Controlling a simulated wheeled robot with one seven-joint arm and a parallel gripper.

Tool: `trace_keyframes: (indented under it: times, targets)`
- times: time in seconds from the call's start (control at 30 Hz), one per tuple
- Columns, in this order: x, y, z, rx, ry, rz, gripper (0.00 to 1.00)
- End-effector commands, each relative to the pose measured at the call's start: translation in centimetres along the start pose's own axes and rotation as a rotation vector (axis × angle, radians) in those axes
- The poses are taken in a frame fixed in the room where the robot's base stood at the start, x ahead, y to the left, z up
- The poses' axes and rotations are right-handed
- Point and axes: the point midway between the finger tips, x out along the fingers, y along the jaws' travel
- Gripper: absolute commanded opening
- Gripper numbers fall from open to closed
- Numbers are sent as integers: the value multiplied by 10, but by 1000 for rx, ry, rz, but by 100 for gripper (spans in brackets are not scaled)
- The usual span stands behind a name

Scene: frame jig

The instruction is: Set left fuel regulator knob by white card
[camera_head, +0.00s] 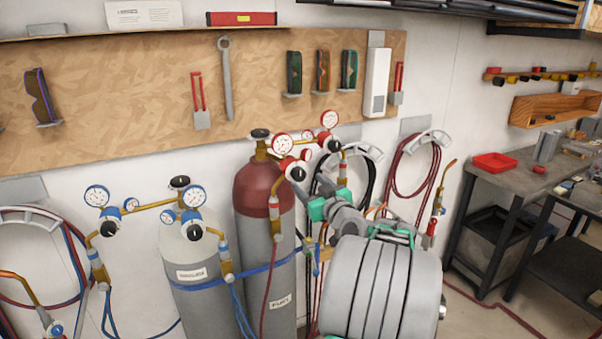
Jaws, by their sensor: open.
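The fuel cylinder (263,195) has a dark red top and a grey body with a label. Two red-rimmed gauges and a black knob (298,173) belong to its left regulator, right of the cylinder valve. A second fuel regulator (332,146) with its own black knob and red gauges sits further right. The white card (145,15) with small print stands on the ledge at the upper left; its text is too small to read. My gripper (312,187) is open beside the left fuel knob, partly hidden among the regulator parts; I cannot tell whether it touches the knob.
A grey cylinder (190,247) with blue-rimmed gauges stands left of the fuel cylinder. A blue strap (265,272) and hoses run around the cylinders. Coiled red hoses (410,165) hang behind my arm. Workbenches (510,180) stand at the right.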

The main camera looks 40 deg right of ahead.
Motion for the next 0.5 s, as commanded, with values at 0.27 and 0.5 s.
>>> trace_keyframes:
  times: [0.27, 0.5]
  targets:
    - [50, -1, -2, 1, -2, -3, 59]
    - [56, -1, 0, 0, -3, -1, 59]
